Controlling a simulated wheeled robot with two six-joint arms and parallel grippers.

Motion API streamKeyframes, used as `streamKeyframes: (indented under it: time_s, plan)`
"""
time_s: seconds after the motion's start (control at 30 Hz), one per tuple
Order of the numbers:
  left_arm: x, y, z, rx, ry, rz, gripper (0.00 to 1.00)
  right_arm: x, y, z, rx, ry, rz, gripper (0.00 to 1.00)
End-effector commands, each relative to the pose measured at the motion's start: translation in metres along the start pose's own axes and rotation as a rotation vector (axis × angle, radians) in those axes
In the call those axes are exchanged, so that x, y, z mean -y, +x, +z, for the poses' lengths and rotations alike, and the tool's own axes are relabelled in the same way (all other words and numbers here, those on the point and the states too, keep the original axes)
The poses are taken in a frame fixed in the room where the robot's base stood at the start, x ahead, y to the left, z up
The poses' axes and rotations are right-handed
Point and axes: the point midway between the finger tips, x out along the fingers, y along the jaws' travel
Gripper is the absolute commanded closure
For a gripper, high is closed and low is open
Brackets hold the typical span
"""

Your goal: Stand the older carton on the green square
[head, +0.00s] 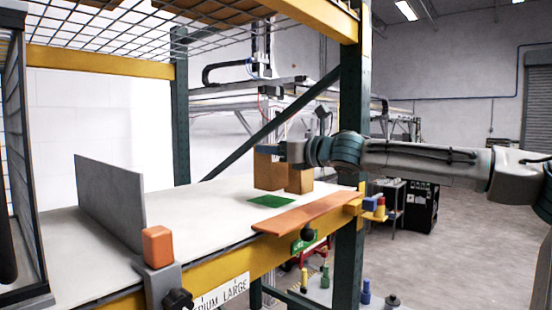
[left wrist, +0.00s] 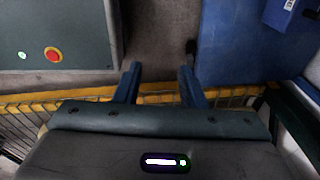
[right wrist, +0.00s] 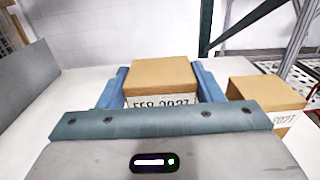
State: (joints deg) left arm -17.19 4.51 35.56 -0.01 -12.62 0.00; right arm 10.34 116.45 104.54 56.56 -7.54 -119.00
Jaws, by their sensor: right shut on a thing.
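Two brown cartons stand close together at the far part of the white table. My right gripper (head: 278,152) is shut on the left carton (head: 268,173). In the right wrist view this held carton (right wrist: 162,76) sits between the blue fingers; its label, partly hidden, seems to read "FEB 2027". The other carton (head: 300,181) is just right of it; in the right wrist view (right wrist: 262,92) its label shows only "2027", the month hidden. The green square (head: 270,199) lies bare in front of the cartons. My left gripper (left wrist: 161,78) is open and empty, away from them.
A grey upright panel (head: 108,203) stands on the left of the table (head: 195,215). An orange strip (head: 303,213) runs along the front edge. An orange block (head: 157,246) is at the near edge. A dark green post (head: 180,110) rises behind. The middle of the table is clear.

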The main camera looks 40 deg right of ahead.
Motion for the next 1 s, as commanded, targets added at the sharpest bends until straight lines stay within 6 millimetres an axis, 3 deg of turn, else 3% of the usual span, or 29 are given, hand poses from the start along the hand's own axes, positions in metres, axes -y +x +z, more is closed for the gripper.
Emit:
streamKeyframes:
  time_s: [0.07,0.27,0.77,0.8,0.87,1.0]
  plan:
    - [0.001,0.002,0.000,0.000,0.000,-0.001,0.64,-0.001,0.000,-0.013,0.003,0.005,0.004,0.72]
    - [0.003,-0.006,0.000,0.000,0.001,-0.003,0.64,-0.001,0.000,-0.026,0.002,0.005,0.002,0.72]
    - [0.001,0.001,0.000,0.001,0.000,-0.001,0.64,-0.001,-0.001,-0.035,0.002,0.001,0.001,0.72]
    - [0.001,-0.001,0.000,0.001,0.000,-0.001,0.64,-0.001,0.000,-0.033,0.001,0.002,0.000,0.32]
    - [0.001,-0.001,0.000,0.001,0.001,-0.001,0.64,-0.001,0.000,-0.033,0.001,0.002,0.001,0.21]
    - [0.001,-0.001,0.000,0.001,0.001,-0.001,0.64,-0.001,0.000,-0.033,0.001,0.002,0.001,0.18]
